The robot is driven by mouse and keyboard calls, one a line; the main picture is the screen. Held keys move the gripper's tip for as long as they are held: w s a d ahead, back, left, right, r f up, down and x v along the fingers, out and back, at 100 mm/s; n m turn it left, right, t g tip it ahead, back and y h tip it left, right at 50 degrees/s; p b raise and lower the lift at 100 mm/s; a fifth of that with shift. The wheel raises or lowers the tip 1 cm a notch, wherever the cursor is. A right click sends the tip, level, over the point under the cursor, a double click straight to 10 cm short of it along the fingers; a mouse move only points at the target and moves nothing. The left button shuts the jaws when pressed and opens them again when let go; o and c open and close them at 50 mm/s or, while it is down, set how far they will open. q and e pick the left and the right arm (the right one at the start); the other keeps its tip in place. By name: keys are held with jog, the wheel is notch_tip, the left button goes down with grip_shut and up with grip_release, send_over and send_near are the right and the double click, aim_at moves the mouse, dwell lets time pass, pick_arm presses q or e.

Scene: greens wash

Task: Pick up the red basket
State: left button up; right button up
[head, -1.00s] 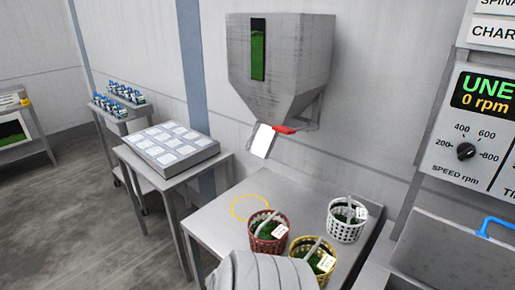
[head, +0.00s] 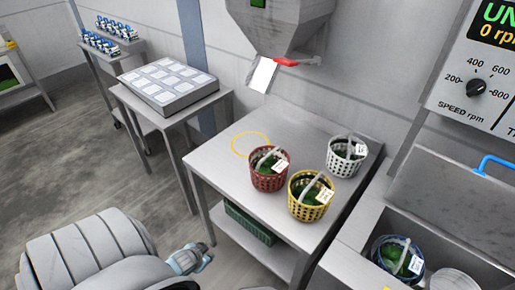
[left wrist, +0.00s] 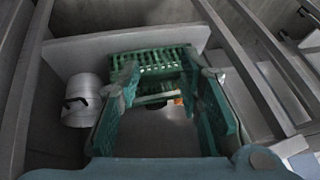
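The red basket (head: 269,180) stands upright on the steel table (head: 222,168), with greens, a handle and a white tag. The yellow basket (head: 309,201) is just to its right and nearer; the white basket (head: 345,158) is behind on the right. My left gripper (head: 203,260) is low, left of and nearer than the table, well apart from the red basket. In the left wrist view its two teal fingers (left wrist: 168,108) are spread with nothing held between them. The red basket is not in that view. My right gripper is not in view.
A green crate (head: 250,222) sits on the table's lower shelf; a green crate (left wrist: 160,62) also shows in the left wrist view, beside a white cylinder (left wrist: 83,98). A hopper (head: 280,25) hangs above the table. A sink at right holds a blue basket (head: 395,262).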

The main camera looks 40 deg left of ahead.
pick_arm(q)
jog(key=w+a+r+t, duration=0.3)
jog(key=w+a+r, duration=0.1)
jog(key=w+r, duration=0.6)
jog(key=m+t+h, duration=0.2)
jog(key=t, duration=0.2)
send_near(269, 154)
jog(key=s+a, duration=0.1)
jog(key=s, duration=0.3)
jog(key=b+x, duration=0.2)
jog(key=x, duration=0.2)
jog(key=d+b+x, duration=0.1)
jog(key=b+x, duration=0.1)
jog(key=x, duration=0.3)
jog(key=r+b+x, duration=0.1)
jog(key=b+x, duration=0.1)
jog(key=x, duration=0.3)
jog(key=shift+w+d+r+b, duration=0.1)
jog(key=shift+w+d+b, duration=0.15)
jog(key=shift+w, duration=0.2)
jog(key=shift+a, duration=0.15)
grip_shut()
jog(key=shift+r+m, duration=0.1)
jog(key=shift+m, duration=0.2)
